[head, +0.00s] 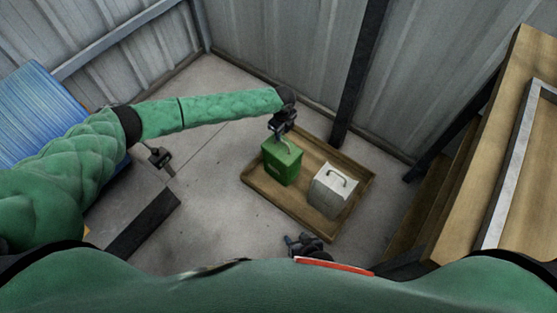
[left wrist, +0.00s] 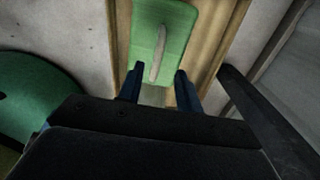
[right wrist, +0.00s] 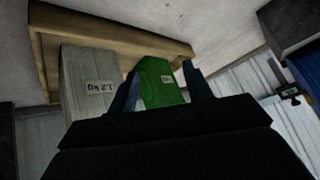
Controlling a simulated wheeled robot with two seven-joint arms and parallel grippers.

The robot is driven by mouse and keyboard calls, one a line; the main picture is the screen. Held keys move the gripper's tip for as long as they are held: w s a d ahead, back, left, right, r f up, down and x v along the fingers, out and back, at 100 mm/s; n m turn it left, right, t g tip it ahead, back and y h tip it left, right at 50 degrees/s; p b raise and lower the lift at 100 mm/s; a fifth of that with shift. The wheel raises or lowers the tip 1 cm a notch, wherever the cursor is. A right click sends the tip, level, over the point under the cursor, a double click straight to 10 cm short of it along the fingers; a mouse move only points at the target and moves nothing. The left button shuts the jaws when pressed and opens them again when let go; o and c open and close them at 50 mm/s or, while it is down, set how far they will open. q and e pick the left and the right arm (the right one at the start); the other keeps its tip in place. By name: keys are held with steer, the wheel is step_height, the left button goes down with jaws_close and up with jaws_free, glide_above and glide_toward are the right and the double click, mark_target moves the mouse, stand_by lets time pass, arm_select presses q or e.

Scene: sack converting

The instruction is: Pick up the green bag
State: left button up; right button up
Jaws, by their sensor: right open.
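The green bag (head: 281,166) stands upright on the left part of a wooden tray (head: 263,200). My left gripper (head: 277,136) is just above the bag's top. In the left wrist view, the bag (left wrist: 176,35) and its pale handle (left wrist: 158,55) lie just beyond my open fingers (left wrist: 160,88), which look apart and empty. I cannot tell whether they touch the handle. My right gripper (head: 303,243) is low, in front of the tray. In the right wrist view its open fingers (right wrist: 162,88) point toward the bag (right wrist: 160,82) with nothing between them.
A white bag (head: 332,190) with a dark handle stands on the tray, right of the green one. A wooden bench (head: 500,150) is at the right and a blue stack (head: 40,105) at the left. Corrugated walls close the back.

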mark_target(282, 148)
arm_select(q)
steer(key=shift+s+f, duration=0.1)
steer(key=shift+f, duration=1.35)
steer(key=f, duration=0.4)
steer(key=shift+s+f+b, duration=0.15)
steer(key=shift+s+b, duration=0.05)
steer(key=shift+b, duration=0.2)
steer(key=shift+f, duration=0.2)
jaws_close()
arm_select(e)
steer(key=w+r, duration=0.1)
steer(key=w+r+t, duration=0.2)
steer(key=w, duration=0.1)
steer(key=shift+w+a+r, duration=0.1)
steer(key=shift+a+r, duration=0.2)
steer(key=shift+r, duration=0.1)
arm_select(q)
steer(key=shift+r, duration=0.1)
